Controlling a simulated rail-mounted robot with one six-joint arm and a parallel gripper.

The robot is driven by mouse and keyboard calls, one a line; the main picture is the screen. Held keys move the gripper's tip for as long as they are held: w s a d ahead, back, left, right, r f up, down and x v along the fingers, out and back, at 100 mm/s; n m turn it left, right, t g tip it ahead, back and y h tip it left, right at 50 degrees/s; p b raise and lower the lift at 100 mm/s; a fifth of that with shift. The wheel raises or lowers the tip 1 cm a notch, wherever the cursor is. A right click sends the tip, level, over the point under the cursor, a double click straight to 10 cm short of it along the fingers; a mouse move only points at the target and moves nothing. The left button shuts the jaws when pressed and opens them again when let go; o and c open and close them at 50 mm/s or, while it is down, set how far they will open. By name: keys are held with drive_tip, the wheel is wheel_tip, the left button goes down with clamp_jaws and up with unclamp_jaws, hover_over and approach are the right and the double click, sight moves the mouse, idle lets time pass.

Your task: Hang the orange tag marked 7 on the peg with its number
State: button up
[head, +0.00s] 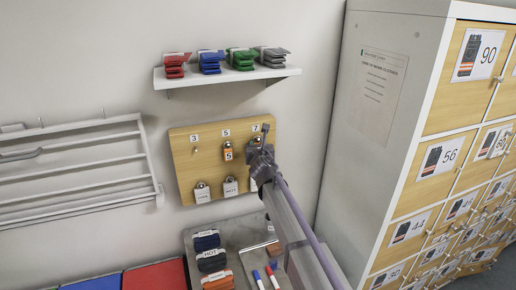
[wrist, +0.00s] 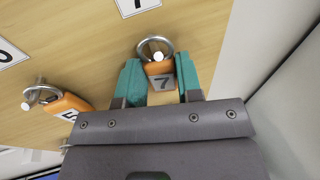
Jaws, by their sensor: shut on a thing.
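My gripper (wrist: 161,82) is shut on the orange tag marked 7 (wrist: 160,68), held between its teal fingertips in the wrist view. The tag's metal ring (wrist: 142,47) stands up above it against the board. The pale round end of a peg (wrist: 157,56) shows inside the ring; I cannot tell how far the peg passes through. In the head view my gripper (head: 262,150) is at the wooden peg board (head: 180,165), below the label 7 (head: 255,127), and hides the tag. An orange tag marked 5 (head: 228,155) hangs on the middle peg.
The peg under label 3 (head: 195,136) is bare. Padlocks with white tags (head: 201,192) hang along the board's lower row. A shelf (head: 225,75) with folded coloured stacks is above. A tall locker cabinet (head: 375,120) stands close on the right. A grey surface below holds folded items and markers (head: 257,279).

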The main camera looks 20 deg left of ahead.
drive_tip(key=o, duration=1)
drive_tip(key=shift+d, duration=0.1)
drive_tip(key=shift+o, duration=0.2)
drive_tip(key=p+v, duration=0.1)
drive_tip(key=v, duration=1)
drive_tip(key=shift+w+d, duration=0.1)
